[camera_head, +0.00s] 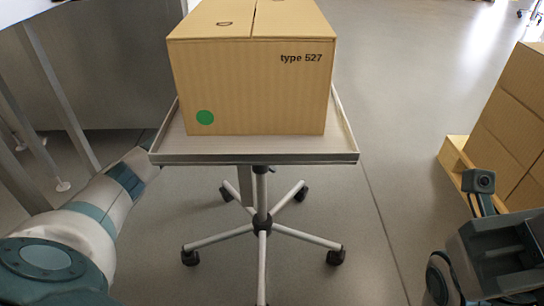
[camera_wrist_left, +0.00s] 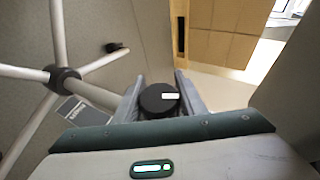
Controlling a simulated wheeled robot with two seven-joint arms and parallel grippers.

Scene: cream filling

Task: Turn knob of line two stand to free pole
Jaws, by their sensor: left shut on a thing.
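The stand has a flat tray (camera_head: 255,158), a central pole (camera_head: 262,195) and a wheeled base (camera_head: 262,222). In the left wrist view, a round black knob (camera_wrist_left: 158,101) with a white mark sits between the fingers of my left gripper (camera_wrist_left: 160,96), which is shut on it. In the head view my left arm comes in from the lower left, and its gripper is hidden behind the tray. My right gripper unit (camera_head: 495,255) is at the lower right, away from the stand; its fingers cannot be made out.
A cardboard box (camera_head: 250,85) marked "type 527", with a green dot, stands on the tray. More cardboard (camera_head: 510,125) is at the right edge. Metal legs (camera_head: 60,110) of a table-like frame stand at the left. The floor between stand and right cardboard is clear.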

